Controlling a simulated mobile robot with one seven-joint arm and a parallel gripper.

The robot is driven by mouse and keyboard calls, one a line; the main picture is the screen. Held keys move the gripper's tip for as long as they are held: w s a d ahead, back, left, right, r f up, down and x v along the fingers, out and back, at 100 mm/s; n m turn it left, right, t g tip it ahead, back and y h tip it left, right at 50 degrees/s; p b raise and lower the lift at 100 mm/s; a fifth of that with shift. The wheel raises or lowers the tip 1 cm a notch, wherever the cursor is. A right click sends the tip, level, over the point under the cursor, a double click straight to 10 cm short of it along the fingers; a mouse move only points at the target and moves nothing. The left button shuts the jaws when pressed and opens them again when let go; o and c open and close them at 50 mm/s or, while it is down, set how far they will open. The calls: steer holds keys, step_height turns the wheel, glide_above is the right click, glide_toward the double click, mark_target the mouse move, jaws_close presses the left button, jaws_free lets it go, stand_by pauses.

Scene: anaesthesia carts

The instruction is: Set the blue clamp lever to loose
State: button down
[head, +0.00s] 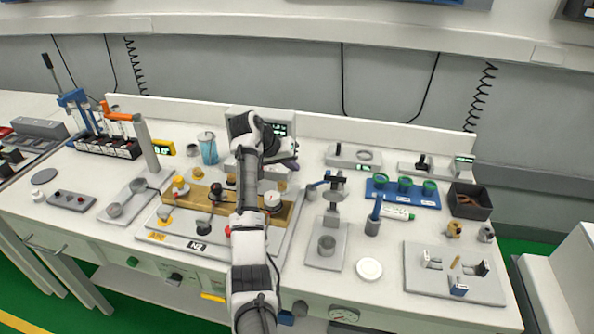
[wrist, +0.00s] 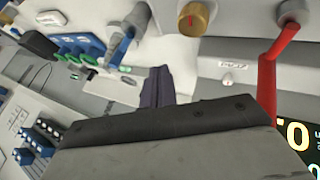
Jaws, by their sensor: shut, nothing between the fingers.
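A blue lever (wrist: 122,45) hangs from a grey pivot at the top of the wrist view. A blue lever (head: 319,182) also shows in the head view, beside a small grey stand right of my arm; I cannot tell if it is the same one. No loose marking is readable. My gripper (wrist: 157,86) shows as dark fingers in the wrist view, shut and empty, below the blue lever in the picture and apart from it. In the head view my arm reaches over the bench middle and hides part of what lies behind it.
A red lever (wrist: 268,85) and a brass knob (wrist: 195,18) are right of the blue lever in the wrist view. A blue tray with green cups (head: 403,191), a black bin (head: 469,201) and a white disc (head: 369,269) stand on the right of the bench.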

steer(key=b+v, duration=0.1)
steer(key=v, duration=0.6)
steer(key=shift+r+b, duration=0.15)
steer(key=shift+b, duration=0.25)
steer(key=shift+w, duration=0.1)
